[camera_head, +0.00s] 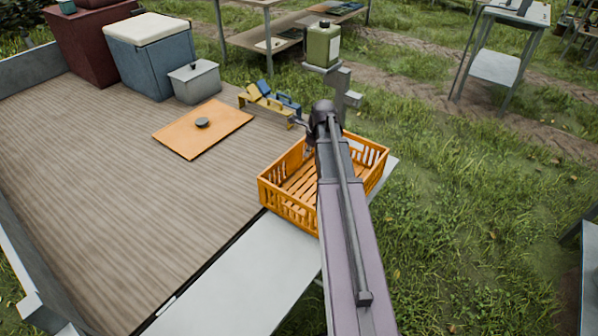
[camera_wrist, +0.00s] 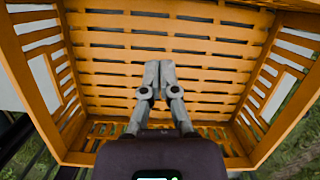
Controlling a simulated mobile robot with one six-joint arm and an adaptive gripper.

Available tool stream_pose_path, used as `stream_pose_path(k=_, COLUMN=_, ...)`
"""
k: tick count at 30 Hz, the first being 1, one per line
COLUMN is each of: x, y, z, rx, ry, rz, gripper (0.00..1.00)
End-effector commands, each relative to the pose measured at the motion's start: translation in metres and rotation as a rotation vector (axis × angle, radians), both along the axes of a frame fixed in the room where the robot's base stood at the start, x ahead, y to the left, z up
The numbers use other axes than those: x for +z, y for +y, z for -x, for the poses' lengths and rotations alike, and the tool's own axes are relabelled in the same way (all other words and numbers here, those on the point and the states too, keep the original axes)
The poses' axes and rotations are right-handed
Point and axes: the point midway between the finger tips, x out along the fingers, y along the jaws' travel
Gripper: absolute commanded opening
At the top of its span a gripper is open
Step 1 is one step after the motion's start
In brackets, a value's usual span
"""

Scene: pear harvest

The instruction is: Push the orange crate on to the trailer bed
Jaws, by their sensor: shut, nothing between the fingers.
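The orange crate (camera_head: 290,217) is slatted, upright and empty. In the head view it sits on the pale board (camera_head: 235,290) at the right edge of the trailer bed (camera_head: 120,190), with its left corner close to the seam between the two. My arm hides the crate's middle. In the wrist view the crate (camera_wrist: 110,38) fills most of the picture, with its slatted floor and side walls showing. My gripper (camera_wrist: 159,70) is shut and empty, over or inside the crate. I cannot tell whether its tips touch the crate.
On the bed are an orange lid-like board (camera_head: 180,138) with a dark knob, a grey box (camera_head: 195,84), a blue cooler (camera_head: 150,60) and a dark red box (camera_head: 90,40). The middle of the bed is clear.

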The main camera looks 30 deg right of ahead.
Motion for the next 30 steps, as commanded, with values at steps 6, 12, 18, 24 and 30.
stream_pose_path(k=6, x=-0.012, y=-0.020, z=-0.002, rx=-0.130, ry=-0.001, rz=-0.034, gripper=0.00)
stream_pose_path(k=12, x=-0.011, y=-0.021, z=-0.001, rx=-0.139, ry=-0.001, rz=-0.037, gripper=0.00)
stream_pose_path(k=18, x=-0.011, y=-0.021, z=-0.001, rx=-0.138, ry=0.000, rz=-0.036, gripper=0.00)
stream_pose_path(k=24, x=-0.016, y=-0.021, z=-0.002, rx=-0.137, ry=0.000, rz=-0.036, gripper=0.00)
stream_pose_path(k=30, x=-0.026, y=-0.020, z=-0.005, rx=-0.137, ry=0.000, rz=-0.036, gripper=0.00)
